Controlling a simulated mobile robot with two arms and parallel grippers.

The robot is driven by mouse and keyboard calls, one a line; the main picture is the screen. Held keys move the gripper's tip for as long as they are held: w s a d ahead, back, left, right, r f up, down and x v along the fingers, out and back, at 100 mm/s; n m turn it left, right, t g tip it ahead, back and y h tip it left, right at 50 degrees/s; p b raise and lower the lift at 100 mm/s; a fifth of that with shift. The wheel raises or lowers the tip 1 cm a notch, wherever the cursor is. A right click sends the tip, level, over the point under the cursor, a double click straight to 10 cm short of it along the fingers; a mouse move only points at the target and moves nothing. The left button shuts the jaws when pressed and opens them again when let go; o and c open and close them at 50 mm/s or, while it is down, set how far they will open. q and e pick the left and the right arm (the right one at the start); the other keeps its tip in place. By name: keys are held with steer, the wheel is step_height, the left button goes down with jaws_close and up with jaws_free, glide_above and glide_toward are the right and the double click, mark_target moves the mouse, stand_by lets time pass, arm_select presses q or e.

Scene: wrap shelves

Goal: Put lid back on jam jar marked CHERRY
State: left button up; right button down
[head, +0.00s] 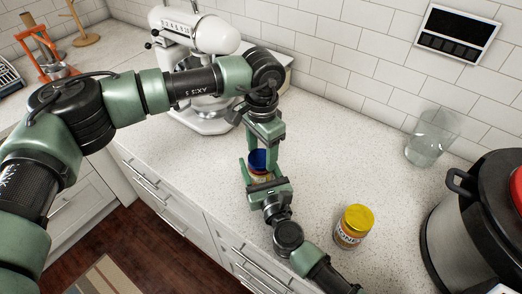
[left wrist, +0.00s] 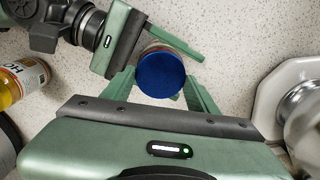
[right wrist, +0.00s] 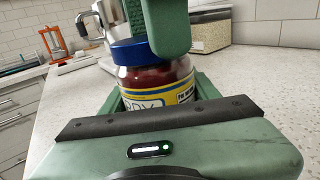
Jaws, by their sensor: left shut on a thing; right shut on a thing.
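The jam jar (right wrist: 155,85) has dark red contents and a yellow-and-white label; its letters read partly "RRY" in the right wrist view. A blue lid (right wrist: 135,53) sits at the jar's mouth; I cannot tell whether it is fully seated. In the head view the blue lid (head: 257,159) is above the jar, which is mostly hidden by my grippers. My left gripper (head: 261,160) comes down from above and is shut on the lid. My right gripper (head: 262,181) is shut around the jar's body from the front side.
A honey jar with a yellow lid (head: 354,226) stands right of my right gripper. A clear glass (head: 432,138) and a black-and-steel cooker (head: 475,220) stand farther right. A white stand mixer (head: 200,35) is behind. The counter's middle is clear.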

stand_by(0.3)
arm_select(q)
steer(key=o, duration=1.3)
steer(key=shift+r, duration=2.25)
steer(key=shift+c, duration=0.3)
